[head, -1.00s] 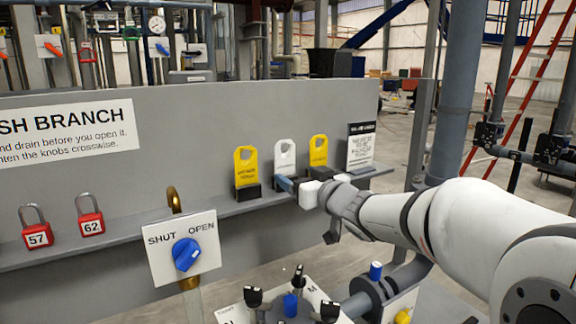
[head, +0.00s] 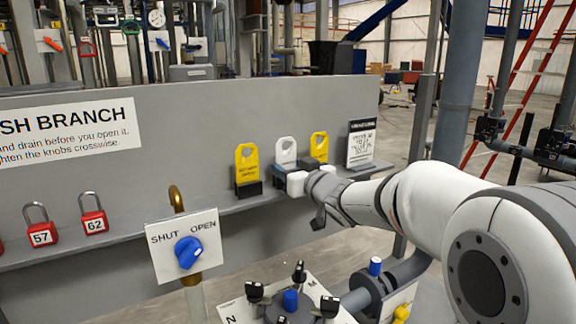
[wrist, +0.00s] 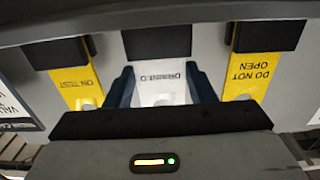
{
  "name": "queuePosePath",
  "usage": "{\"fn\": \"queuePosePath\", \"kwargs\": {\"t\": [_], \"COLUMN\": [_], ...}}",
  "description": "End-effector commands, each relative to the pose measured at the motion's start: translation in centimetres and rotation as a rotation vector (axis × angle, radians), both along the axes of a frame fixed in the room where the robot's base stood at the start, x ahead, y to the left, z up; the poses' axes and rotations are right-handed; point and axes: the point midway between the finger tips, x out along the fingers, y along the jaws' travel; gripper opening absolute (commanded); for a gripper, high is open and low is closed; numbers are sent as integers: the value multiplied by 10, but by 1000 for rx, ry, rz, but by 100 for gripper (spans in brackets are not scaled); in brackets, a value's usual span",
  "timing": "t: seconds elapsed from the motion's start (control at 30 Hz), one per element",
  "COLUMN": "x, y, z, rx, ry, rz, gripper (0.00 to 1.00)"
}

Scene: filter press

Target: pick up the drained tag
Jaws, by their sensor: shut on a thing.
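The drained tag is white with a hole near its top. It stands upright between two yellow tags on the grey ledge in the head view (head: 285,148). In the wrist view, where things appear upside down, the drained tag (wrist: 161,90) shows its lettering, and its foot meets a black holder (wrist: 157,42). My gripper (head: 290,174) reaches in from the right, low on the tag. In the wrist view my gripper (wrist: 161,80) has one dark blue finger on each side of the tag and is shut on it. The gripper partly hides the holder in the head view.
A yellow "do not open" tag (head: 247,163) is close on the left and a yellow "on test" tag (head: 319,146) close on the right. A printed card (head: 361,143) stands farther right. Red padlocks (head: 94,219) and a blue-knob valve plate (head: 187,250) lie left.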

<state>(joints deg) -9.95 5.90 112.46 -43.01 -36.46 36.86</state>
Motion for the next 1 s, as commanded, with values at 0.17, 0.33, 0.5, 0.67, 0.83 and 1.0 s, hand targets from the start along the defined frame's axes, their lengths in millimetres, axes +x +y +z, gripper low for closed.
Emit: {"fn": "queuePosePath", "kwargs": {"t": [0.17, 0.33, 0.5, 0.67, 0.83, 1.0], "x": [0, 0, 0, -1, 0, 0], "y": [0, 0, 1, 1, 1, 1], "z": [0, 0, 12, 44, 77, 99], "rx": [0, 0, 1, 0, -1, 0], "ry": [0, 0, -2, -6, -3, -1], "rz": [0, 1, 1, 3, 2, 3], "gripper": [28, 27, 27, 27, 27, 27]}}
